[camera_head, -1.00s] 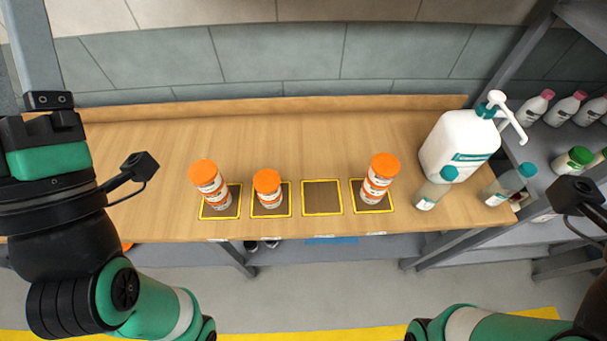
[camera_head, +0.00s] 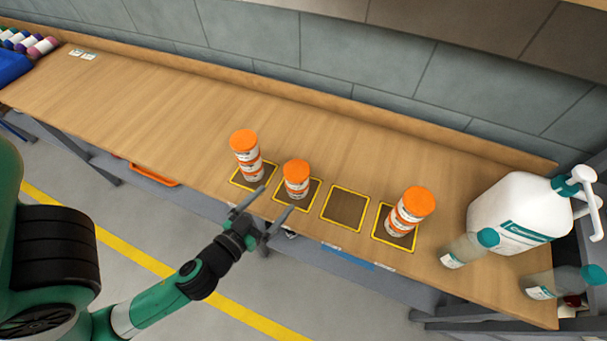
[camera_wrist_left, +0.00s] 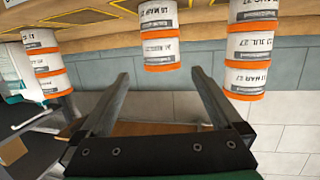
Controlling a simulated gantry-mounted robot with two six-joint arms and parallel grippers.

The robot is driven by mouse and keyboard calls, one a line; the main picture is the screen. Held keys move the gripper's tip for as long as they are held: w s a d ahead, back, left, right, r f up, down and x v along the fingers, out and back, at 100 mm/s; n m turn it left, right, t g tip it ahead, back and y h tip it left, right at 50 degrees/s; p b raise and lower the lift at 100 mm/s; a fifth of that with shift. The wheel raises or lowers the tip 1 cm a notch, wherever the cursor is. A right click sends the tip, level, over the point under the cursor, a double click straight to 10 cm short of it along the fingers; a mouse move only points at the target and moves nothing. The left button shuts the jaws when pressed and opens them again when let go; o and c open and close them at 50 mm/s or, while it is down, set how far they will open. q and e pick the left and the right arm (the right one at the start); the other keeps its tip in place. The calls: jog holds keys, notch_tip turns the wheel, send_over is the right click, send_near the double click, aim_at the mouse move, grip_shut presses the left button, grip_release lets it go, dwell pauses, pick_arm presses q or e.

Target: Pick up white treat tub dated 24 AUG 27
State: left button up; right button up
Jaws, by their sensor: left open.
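White treat tubs with orange lids stand in stacks on yellow-edged dark squares: a tall left stack (camera_head: 248,160), a shorter stack (camera_head: 297,181) beside it, and a right stack (camera_head: 405,216). The wrist view shows them upside down: a tall stack (camera_wrist_left: 249,45) at right, a middle stack (camera_wrist_left: 159,35) and another (camera_wrist_left: 46,65) at left. The labels carry dates, but I cannot read 24 AUG 27 on any with certainty. My left gripper (camera_head: 277,198) is open and empty at the table's front edge, before the two left stacks; its fingers (camera_wrist_left: 160,73) point toward the middle stack. My right gripper is out of view.
One square (camera_head: 345,208) is empty, between the shorter and right stacks. A large white pump bottle (camera_head: 513,212) and smaller bottles (camera_head: 467,249) stand at the right. The left of the table (camera_head: 150,105) is mostly clear. A wall runs behind.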

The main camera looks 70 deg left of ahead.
aim_at(297, 172)
pick_arm(q)
jog(key=p+x, duration=0.1)
jog(key=x, duration=0.1)
jog(key=p+x, duration=0.2)
jog(key=x, duration=0.1)
jog(key=shift+w+a+r, duration=0.25)
jog(key=shift+w, duration=0.1)
jog(key=shift+w+a+f, duration=0.15)
jog(key=shift+w+f, duration=0.1)
jog(key=shift+w, duration=0.05)
jog(key=shift+w+a+r, duration=0.1)
jog(key=shift+a, duration=0.05)
jog(key=p+x, duration=0.2)
jog(key=x, duration=0.2)
jog(key=shift+a+r, duration=0.1)
jog(key=shift+r, duration=0.1)
jog(key=shift+w+a+f, duration=0.2)
jog(key=shift+w, duration=0.1)
jog(key=c, duration=1.1)
jog(key=shift+c, duration=0.7)
jog(key=shift+r, duration=0.1)
